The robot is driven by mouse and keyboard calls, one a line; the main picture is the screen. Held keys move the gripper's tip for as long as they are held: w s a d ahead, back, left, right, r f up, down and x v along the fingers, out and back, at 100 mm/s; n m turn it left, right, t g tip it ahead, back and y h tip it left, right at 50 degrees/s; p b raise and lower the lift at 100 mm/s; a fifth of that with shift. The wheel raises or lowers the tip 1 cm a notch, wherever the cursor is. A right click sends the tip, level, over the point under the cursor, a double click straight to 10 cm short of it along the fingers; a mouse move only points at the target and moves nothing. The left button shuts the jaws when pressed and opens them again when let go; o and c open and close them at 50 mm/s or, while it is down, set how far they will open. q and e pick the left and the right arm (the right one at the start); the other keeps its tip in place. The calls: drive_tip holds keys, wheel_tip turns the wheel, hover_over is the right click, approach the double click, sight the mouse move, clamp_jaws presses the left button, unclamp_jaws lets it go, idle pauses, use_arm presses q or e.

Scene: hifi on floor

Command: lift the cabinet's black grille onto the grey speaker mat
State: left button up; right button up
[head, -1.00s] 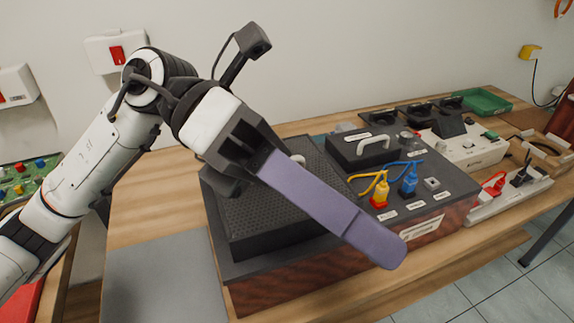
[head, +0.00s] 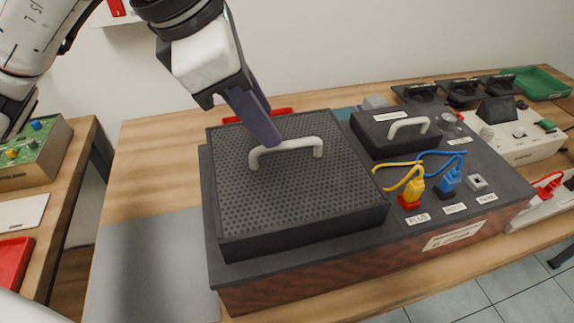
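The black grille (head: 300,195) is a perforated square panel with a pale arched handle (head: 318,148). It lies on the left part of the wood-sided cabinet (head: 330,282). The grey speaker mat (head: 150,265) lies flat and bare on the table, left of the cabinet. My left gripper (head: 268,138) comes down from the upper left, its purple fingers over the grille and its tips beside the left part of the handle. The fingers overlap in this view, so their gap and any contact with the handle are unclear. My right gripper is out of view.
A smaller black lid (head: 375,145) with its own handle sits to the right of the grille. Yellow (head: 414,188) and blue (head: 449,180) plugs with cables stand close to the grille's right side. A red object (head: 283,112) lies behind the grille.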

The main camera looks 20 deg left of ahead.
sight(276, 148)
use_arm(q)
drive_tip(key=x, duration=0.5)
drive_tip(key=shift+s+d, duration=0.2)
clamp_jaws()
idle(1.1)
